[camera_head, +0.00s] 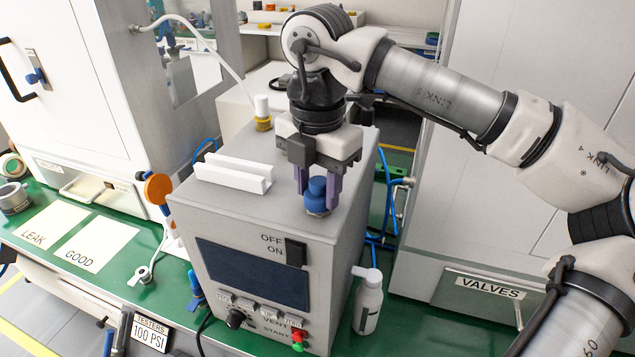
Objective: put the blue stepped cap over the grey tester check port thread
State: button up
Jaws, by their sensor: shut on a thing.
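The grey tester (216,218) stands on the green bench. My gripper (318,190) points down above the right part of the tester's top, its purple fingers shut on the blue stepped cap (317,192). The cap looks upright between the fingertips, with its narrower step on top. A small metallic part, which looks like the check port thread (318,213), shows just under the cap's lower edge. The cap hides most of it, so I cannot tell how far the cap sits over it.
A white channel-shaped block (232,177) lies on the tester's top, left of my gripper. A yellow-based white fitting (263,113) stands at the back. A white bottle (368,300) stands right of the tester. White cabinets flank it. LEAK and GOOD labels (92,243) lie on the bench at left.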

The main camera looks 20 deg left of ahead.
jog(key=shift+f+b, duration=0.3)
jog(key=shift+f, duration=0.15)
jog(key=o, duration=1)
jog(key=shift+o, duration=0.2)
notch_tip(320, 180, up, 14)
jog(key=b, duration=0.1)
jog(key=shift+f, duration=0.1)
